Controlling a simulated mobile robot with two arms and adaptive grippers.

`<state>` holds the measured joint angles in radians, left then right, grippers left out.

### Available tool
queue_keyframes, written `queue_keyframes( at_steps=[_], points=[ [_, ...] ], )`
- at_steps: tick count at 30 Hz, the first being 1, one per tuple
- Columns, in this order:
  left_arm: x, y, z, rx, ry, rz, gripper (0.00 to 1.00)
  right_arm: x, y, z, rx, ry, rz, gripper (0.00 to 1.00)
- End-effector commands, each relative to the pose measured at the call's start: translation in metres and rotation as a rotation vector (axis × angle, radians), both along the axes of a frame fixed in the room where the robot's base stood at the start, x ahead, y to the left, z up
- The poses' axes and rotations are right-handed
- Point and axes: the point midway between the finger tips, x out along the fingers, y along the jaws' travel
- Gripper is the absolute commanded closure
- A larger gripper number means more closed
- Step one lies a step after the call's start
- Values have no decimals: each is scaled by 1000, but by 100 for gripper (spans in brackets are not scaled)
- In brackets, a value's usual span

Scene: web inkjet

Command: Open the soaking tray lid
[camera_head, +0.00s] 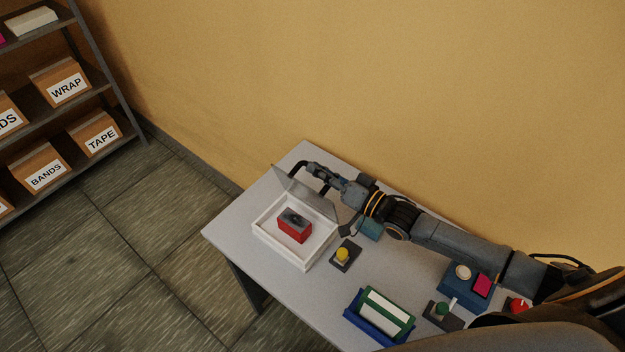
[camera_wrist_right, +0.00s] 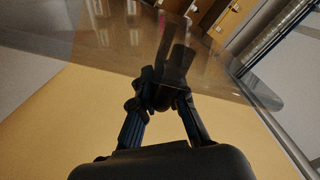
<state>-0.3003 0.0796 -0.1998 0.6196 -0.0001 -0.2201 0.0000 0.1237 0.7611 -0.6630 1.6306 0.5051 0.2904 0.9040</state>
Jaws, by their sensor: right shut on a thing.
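The white soaking tray (camera_head: 262,233) stands on the far left part of the table. A red block with a dark grey top (camera_head: 294,231) lies inside it. The tray's clear lid (camera_head: 300,194) is raised and tilted up along the tray's back edge. My right gripper (camera_head: 312,168) reaches over from the right and is shut on the lid's dark handle; the wrist view shows its fingers closed together on the handle (camera_wrist_right: 176,62), seen partly through the clear lid (camera_wrist_right: 105,55). My left gripper is out of view.
On the table (camera_head: 240,236), a yellow button (camera_head: 342,254) sits right of the tray. Nearer are a blue holder (camera_head: 362,322) with a green and white piece (camera_head: 386,309), a green-knobbed control (camera_head: 442,310) and a blue box (camera_head: 462,290). A yellow wall (camera_head: 400,100) runs close behind.

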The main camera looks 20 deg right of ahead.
Motion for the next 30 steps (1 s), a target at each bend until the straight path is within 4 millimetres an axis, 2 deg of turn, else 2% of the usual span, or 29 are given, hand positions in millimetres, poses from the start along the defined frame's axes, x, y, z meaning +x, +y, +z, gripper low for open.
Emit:
queue_keyframes(
  at_steps=[7,25,26,27,28,30],
  points=[
    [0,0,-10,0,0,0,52,6,-11,-6,-8,0,-2,100],
    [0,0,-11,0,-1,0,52,8,-15,-7,-13,0,-3,100],
    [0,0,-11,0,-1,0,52,8,-15,-7,-14,1,-3,81],
    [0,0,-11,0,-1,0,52,8,-15,-7,-14,1,-3,73],
    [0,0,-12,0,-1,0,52,8,-15,-7,-13,0,-3,67],
    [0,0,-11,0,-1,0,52,8,-14,-7,-12,0,-2,64]
  ],
)
